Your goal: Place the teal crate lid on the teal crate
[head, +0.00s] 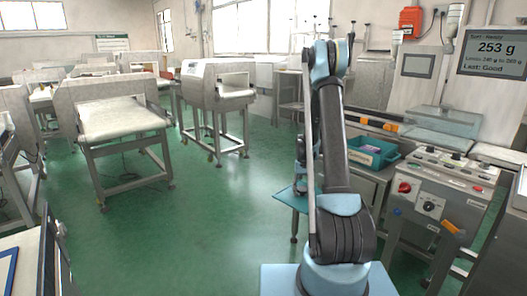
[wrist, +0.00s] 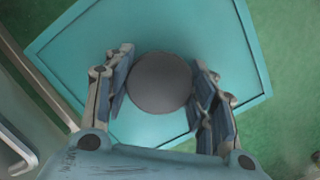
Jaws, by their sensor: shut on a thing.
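The teal crate lid (wrist: 80,48) is a flat teal panel with a round dark grey knob (wrist: 159,82) in its middle. My gripper (wrist: 160,88) is shut on the knob, with a finger on each side of it. In the head view the lid (head: 290,199) hangs beside my arm, held above the green floor and tilted in the picture. My arm hides part of it. The teal crate (head: 372,152) stands on the machine at the right, to the right of and behind the lid.
A control panel (head: 437,190) with a red button stands right of my arm. A clear cover (head: 441,121) lies behind it. Conveyor machines (head: 120,118) stand at the left and centre back (head: 212,85). The green floor (head: 190,225) between them is clear.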

